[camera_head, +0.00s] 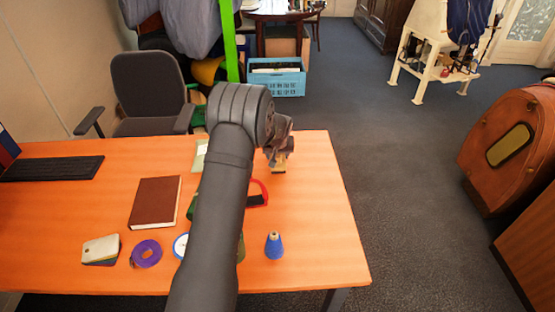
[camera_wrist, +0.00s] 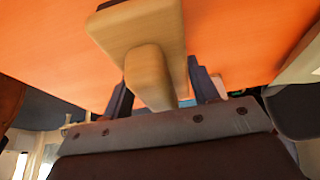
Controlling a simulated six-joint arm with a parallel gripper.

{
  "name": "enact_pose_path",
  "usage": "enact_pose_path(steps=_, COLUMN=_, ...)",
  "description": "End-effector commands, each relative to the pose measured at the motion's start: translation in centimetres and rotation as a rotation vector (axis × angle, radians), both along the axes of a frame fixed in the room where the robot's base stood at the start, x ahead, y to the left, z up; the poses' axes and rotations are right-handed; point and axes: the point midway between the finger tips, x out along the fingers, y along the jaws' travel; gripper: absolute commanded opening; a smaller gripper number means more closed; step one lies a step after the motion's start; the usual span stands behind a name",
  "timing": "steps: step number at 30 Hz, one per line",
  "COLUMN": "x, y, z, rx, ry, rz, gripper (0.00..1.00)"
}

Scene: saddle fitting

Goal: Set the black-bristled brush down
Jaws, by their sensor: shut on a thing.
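My gripper (camera_wrist: 160,92) is shut on the brush (camera_wrist: 140,28), with a finger on either side of its pale wooden grip. The brush has a flat wooden block, and a thin dark edge shows beyond it; the bristles are mostly hidden. In the head view, a small part of the brush (camera_head: 279,168) shows below my gripper (camera_head: 278,152), over the right part of the orange table (camera_head: 315,215). I cannot tell whether the brush touches the table.
A red and black object (camera_head: 258,194) lies close in front of the brush. A blue cone-shaped spool (camera_head: 274,245), purple tape (camera_head: 146,253) and a brown book (camera_head: 155,202) lie nearer. My arm hides part of the table. Its right side is clear.

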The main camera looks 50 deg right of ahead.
Motion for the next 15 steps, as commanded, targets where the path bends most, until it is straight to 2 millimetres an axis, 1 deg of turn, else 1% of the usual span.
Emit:
enact_pose_path(steps=1, x=0.0, y=0.0, z=-1.0, rx=0.002, ry=0.002, rz=-0.001, gripper=0.28)
enact_pose_path(steps=4, x=0.0, y=0.0, z=-2.2, rx=0.001, ry=0.001, rz=0.000, gripper=0.28)
enact_pose_path(steps=15, x=0.0, y=0.0, z=-2.6, rx=0.000, ry=0.000, rz=0.000, gripper=0.28)
